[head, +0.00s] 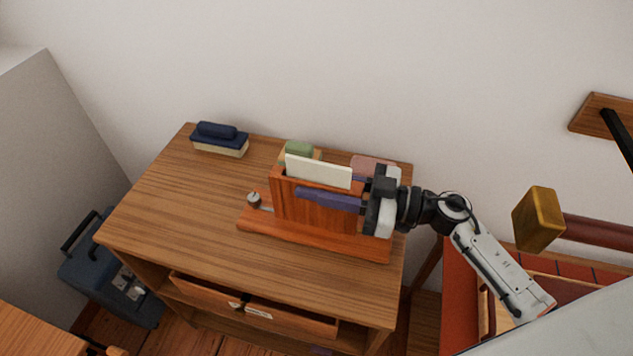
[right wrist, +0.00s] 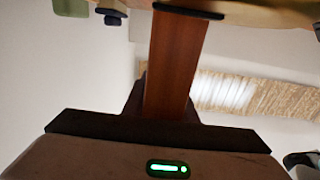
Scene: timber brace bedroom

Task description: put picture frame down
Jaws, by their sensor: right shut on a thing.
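The picture frame (head: 290,208) is a reddish-brown wooden piece with a pale card or panel showing along its top. It stands roughly upright over the right part of the desk (head: 180,215), above a long reddish wooden base strip (head: 310,241). My right gripper (head: 335,194) comes in from the right and is shut on the frame, with one dark finger across its front; the other finger is mostly hidden. A reddish-brown wooden piece (right wrist: 177,60) also shows in the right wrist view. I cannot tell whether the base touches the desktop. My left gripper is not in view.
A dark blue and cream brush-like object (head: 220,139) lies at the back left of the desk. A small round knob-like item (head: 254,199) is left of the frame. Green (head: 299,150) and pink (head: 372,165) items sit behind it. The left desktop is clear.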

